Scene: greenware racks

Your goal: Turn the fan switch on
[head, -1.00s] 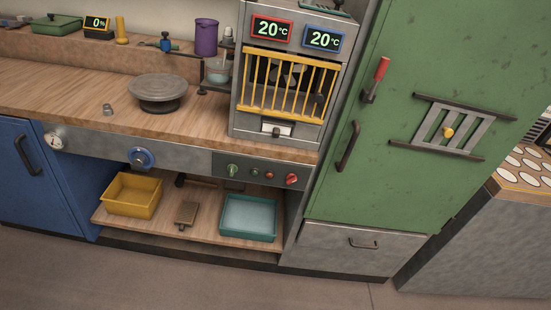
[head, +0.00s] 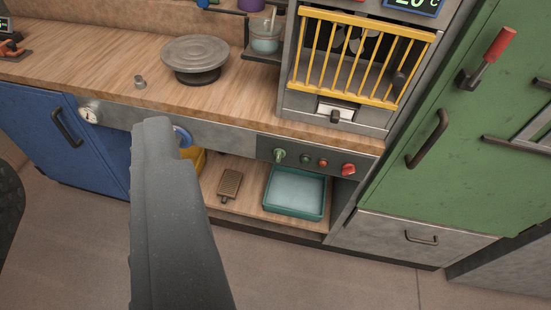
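A grey control panel (head: 313,160) runs under the counter edge below a grey box with a yellow-barred front. It carries a green knob (head: 279,155), a small green button (head: 305,160), a small red button (head: 322,163) and a red knob (head: 348,169). No label is readable, so I cannot tell which one is the fan switch. A large dark grey part of mine, apparently my gripper (head: 155,125), rises from the bottom left of centre. It appears in front of the blue dial and yellow bin, left of the panel. Only one solid shape shows; its opening is not visible.
The yellow-barred front (head: 362,58) stands above the panel. A turntable (head: 195,58) is on the wooden counter. A teal tray (head: 296,192) and a brush-like item (head: 230,184) lie on the shelf below. The green cabinet (head: 460,130) with handle and red lever (head: 490,58) is right.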

